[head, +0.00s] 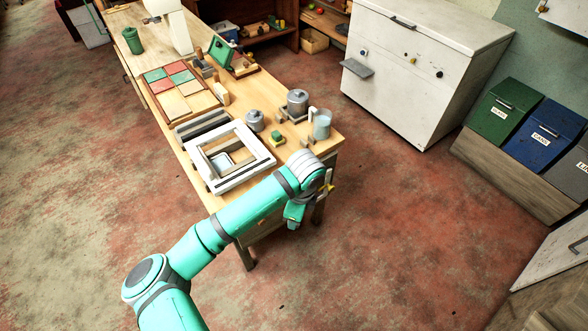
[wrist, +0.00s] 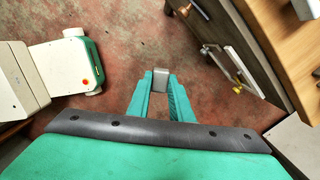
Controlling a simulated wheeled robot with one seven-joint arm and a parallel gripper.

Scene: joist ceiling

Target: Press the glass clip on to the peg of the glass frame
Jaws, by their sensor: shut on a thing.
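My gripper (wrist: 161,80) is shut on a small grey block-like piece (wrist: 161,75), which may be the glass clip; its tips show in the wrist view. In the head view my gripper (head: 293,222) hangs off the near right end of the workbench, pointing down, and the held piece cannot be made out. A white rectangular frame (head: 262,160), possibly the glass frame, lies on the bench to the left of my wrist. In the wrist view a pale bar (wrist: 222,62) with a small yellow piece (wrist: 237,89) stands out by the bench's side, apart from my gripper. I cannot make out a peg.
The workbench (head: 322,147) carries grey lidded pots (head: 297,101), a clear jar (head: 321,125), a green block (head: 277,137) and a tray of coloured tiles (head: 172,88). A white chest (head: 420,65) and sorting bins (head: 500,112) stand right. Open floor (head: 400,220) lies between.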

